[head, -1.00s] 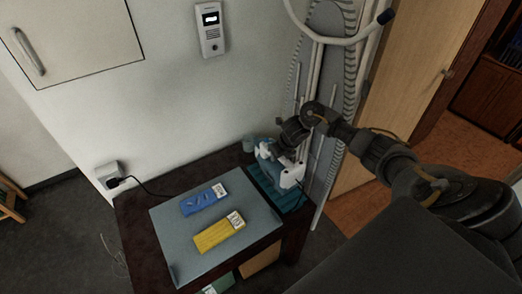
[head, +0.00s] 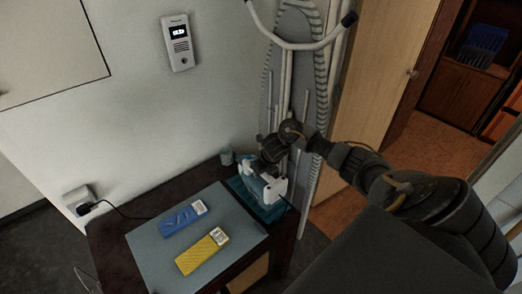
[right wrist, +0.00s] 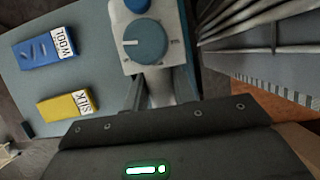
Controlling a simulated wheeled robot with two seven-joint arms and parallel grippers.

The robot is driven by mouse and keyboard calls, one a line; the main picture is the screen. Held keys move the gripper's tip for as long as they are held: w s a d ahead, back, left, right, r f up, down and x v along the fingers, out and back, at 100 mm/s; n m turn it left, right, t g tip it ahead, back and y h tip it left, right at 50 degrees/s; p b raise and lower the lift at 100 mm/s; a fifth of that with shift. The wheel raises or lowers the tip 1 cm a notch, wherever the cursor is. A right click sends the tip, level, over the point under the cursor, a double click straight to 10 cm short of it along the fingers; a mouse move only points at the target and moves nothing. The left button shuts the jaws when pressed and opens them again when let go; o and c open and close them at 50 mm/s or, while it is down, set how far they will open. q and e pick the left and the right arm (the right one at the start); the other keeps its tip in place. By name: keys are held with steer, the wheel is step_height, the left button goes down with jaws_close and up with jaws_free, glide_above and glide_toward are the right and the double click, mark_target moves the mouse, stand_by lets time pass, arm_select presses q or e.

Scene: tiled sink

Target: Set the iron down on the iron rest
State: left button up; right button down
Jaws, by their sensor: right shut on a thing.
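The iron (head: 274,190), white with blue parts, is at the right end of the dark table, over the teal iron rest (head: 247,204). I cannot tell whether it touches the rest. In the right wrist view the iron (right wrist: 121,45) shows a round blue dial on its white body. My right gripper (head: 272,165) is shut on the iron, holding it from above; its fingers (right wrist: 160,92) show partly in the wrist view. The iron hides part of the rest. My left gripper is not in view.
A grey-blue mat (head: 160,258) on the table holds a blue WOOL box (head: 184,218) and a yellow SILK box (head: 202,251). The ironing board (head: 290,75) leans upright behind the iron. A black cord (head: 125,214) runs from the wall socket.

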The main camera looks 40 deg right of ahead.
mark_target(261, 180)
steer(key=shift+w+f+b, duration=0.15)
steer(key=shift+f+b, duration=1.8)
steer(key=shift+f, duration=0.15)
steer(key=shift+f+b, duration=0.4)
steer(key=c, duration=1.2)
jaws_free()
steer(key=shift+o, duration=0.7)
steer(key=shift+s+f, duration=0.2)
steer(key=shift+s, duration=0.05)
steer(key=v, duration=1.1)
steer(key=shift+r, duration=0.1)
steer(key=shift+w, duration=0.1)
